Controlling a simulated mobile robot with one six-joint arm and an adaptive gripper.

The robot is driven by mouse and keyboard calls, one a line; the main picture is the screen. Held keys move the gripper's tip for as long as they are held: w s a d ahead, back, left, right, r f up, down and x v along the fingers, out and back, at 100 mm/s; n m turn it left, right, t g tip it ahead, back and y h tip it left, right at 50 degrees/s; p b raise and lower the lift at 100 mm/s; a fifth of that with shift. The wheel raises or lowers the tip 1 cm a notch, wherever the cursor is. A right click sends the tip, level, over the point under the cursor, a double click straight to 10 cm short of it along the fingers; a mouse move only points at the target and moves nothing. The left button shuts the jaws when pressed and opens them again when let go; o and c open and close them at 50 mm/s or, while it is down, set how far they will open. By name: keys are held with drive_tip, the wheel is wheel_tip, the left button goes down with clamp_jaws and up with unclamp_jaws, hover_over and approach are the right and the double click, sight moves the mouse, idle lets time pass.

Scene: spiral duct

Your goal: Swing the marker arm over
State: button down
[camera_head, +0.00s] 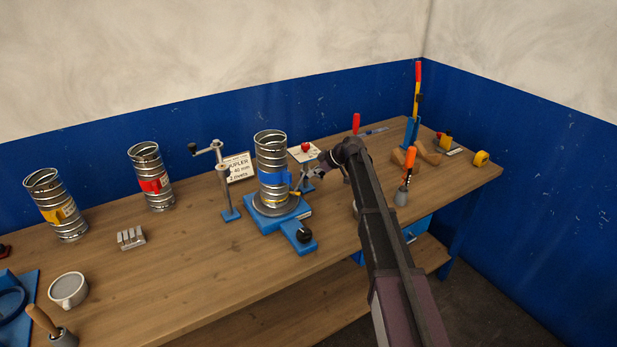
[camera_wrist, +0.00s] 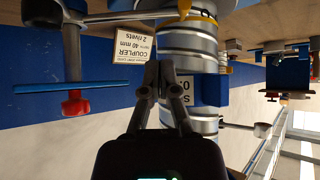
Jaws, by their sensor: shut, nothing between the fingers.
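My gripper (camera_head: 322,166) is just right of the upright metal duct (camera_head: 271,154) in the head view. In the wrist view, which is upside down, its shut, empty fingers (camera_wrist: 161,68) point toward the duct (camera_wrist: 190,45). I cannot tell whether they touch it. The duct has a blue band and stands on a round base in a blue fixture (camera_head: 279,212). Left of it stands a grey post with a sideways arm (camera_head: 208,150) ending in a black knob; this may be the marker arm. A red-knobbed stand (camera_head: 306,172) is right of the duct, partly behind my gripper.
A coupler sign (camera_head: 238,167) is behind the post. Two more ducts, yellow-banded (camera_head: 57,206) and red-banded (camera_head: 151,177), stand left. A grey cup (camera_head: 68,290) is front left. A brush pot (camera_head: 402,194) and tape roll (camera_head: 481,158) are right. The front middle of the bench is clear.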

drive_tip(key=b+x, duration=0.5)
drive_tip(key=x, duration=0.3)
drive_tip(key=shift+d, duration=0.1)
drive_tip(key=shift+b+x, duration=0.55)
drive_tip(key=shift+x, duration=0.25)
drive_tip(key=shift+r, duration=0.1)
drive_tip(key=shift+s, duration=0.1)
